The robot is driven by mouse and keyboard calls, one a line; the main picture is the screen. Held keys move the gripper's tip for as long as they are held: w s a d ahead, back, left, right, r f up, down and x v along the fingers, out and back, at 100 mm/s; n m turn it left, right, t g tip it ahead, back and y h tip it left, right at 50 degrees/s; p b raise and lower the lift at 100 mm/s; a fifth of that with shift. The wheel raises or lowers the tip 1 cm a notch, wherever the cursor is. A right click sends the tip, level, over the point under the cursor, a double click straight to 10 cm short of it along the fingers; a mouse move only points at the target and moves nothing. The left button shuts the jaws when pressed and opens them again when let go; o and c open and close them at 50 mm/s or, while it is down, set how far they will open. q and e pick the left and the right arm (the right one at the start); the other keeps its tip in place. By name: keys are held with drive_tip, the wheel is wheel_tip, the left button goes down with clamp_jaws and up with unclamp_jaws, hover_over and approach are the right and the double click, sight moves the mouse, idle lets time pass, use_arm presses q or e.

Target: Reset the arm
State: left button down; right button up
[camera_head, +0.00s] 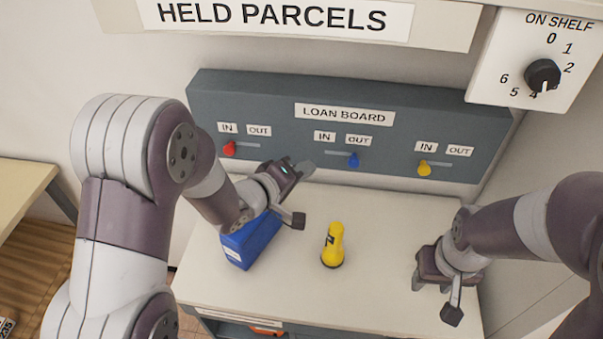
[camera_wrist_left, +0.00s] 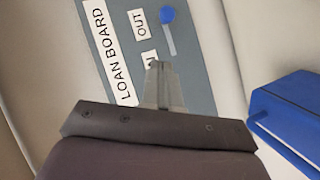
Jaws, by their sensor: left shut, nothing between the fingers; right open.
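My left gripper (camera_head: 306,168) is shut and empty in front of the loan board (camera_head: 278,150), below its middle labels. Its closed fingertips (camera_wrist_left: 160,72) show in the left wrist view against the board. The blue slider knob (camera_head: 354,160) is at the OUT end of its slot; the red knob (camera_head: 230,148) and the yellow knob (camera_head: 424,168) are at the IN ends. My right gripper (camera_head: 420,280) is open and low over the right side of the counter; its fingertips are partly hidden.
A blue case (camera_head: 240,249) stands on the counter (camera_head: 300,283) below my left wrist, which partly hides it. A yellow flashlight (camera_head: 333,245) stands upright mid-counter. A shelf dial (camera_head: 543,76) is at upper right, the held-parcels shelf (camera_head: 440,22) above. The counter between flashlight and right gripper is clear.

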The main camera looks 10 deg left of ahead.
use_arm(q)
drive_tip(key=s+a+f+m+g+y+b, duration=0.1)
drive_tip(key=s+a+f+m+g+y, duration=0.5)
drive_tip(key=a+f, duration=0.35)
drive_tip(key=s+f+m+g+b, duration=0.1)
drive_tip(key=s+g+b, duration=0.1)
drive_tip(key=s, duration=0.4)
drive_tip(key=s+a+f+g+y+b, duration=0.1)
drive_tip(key=s+g+b, duration=0.1)
drive_tip(key=s+b, duration=0.2)
drive_tip(key=s, duration=0.3)
drive_tip(key=shift+a+f+m+g+y, duration=0.25)
drive_tip(key=shift+m+g+y, duration=0.05)
drive_tip(key=shift+m, duration=0.1)
use_arm(e)
wheel_tip(320, 180, down, 7)
drive_tip(key=shift+s+a, duration=0.15)
drive_tip(key=shift+a, duration=0.25)
use_arm(q)
drive_tip(key=shift+w, duration=0.1)
